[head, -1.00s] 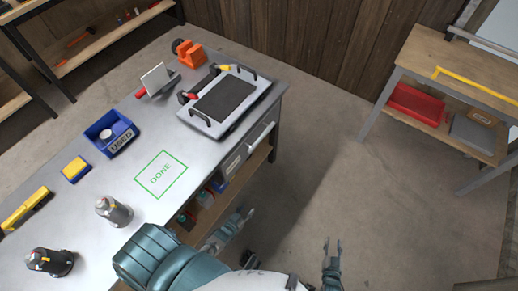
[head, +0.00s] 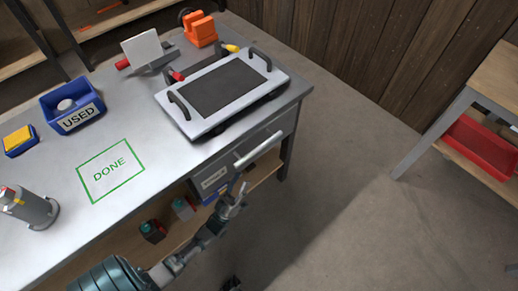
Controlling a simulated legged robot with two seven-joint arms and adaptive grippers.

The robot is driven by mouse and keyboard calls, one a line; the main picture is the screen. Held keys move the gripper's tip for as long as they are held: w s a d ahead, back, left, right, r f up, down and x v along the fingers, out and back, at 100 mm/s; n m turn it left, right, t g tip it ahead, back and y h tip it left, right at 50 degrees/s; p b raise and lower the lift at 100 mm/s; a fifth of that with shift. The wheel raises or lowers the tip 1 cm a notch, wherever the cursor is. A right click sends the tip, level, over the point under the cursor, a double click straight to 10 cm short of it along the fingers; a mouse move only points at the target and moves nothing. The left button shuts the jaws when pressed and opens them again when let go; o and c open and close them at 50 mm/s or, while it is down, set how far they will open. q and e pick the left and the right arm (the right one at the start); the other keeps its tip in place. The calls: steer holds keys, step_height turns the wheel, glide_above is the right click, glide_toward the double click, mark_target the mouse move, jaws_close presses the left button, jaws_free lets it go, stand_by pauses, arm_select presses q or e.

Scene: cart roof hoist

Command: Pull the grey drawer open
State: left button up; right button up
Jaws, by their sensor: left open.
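The grey drawer (head: 228,167) sits under the right end of the workbench top in the head view, and its front looks flush with the bench. Its pale bar handle (head: 260,149) runs along the front. My left gripper (head: 238,190) is open, just below the near left end of the handle, its fingers pointing up toward it. It overlaps the lower drawer edge in the picture; I cannot tell whether it touches. Nothing shows between its fingers.
The workbench top (head: 150,130) carries a tray with a dark mat (head: 230,88), a blue USED bin (head: 72,106) and an orange vise (head: 200,29). The floor right of the bench is clear.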

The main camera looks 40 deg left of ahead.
mark_target(257, 150)
arm_select(q)
steer(key=b+x, duration=0.1)
steer(key=x, duration=1.1)
steer(key=shift+w+r, duration=0.15)
steer(key=shift+w, duration=0.15)
steer(key=shift+w+r, duration=0.15)
steer(key=shift+r, duration=0.1)
steer(key=shift+d, duration=0.1)
jaws_close()
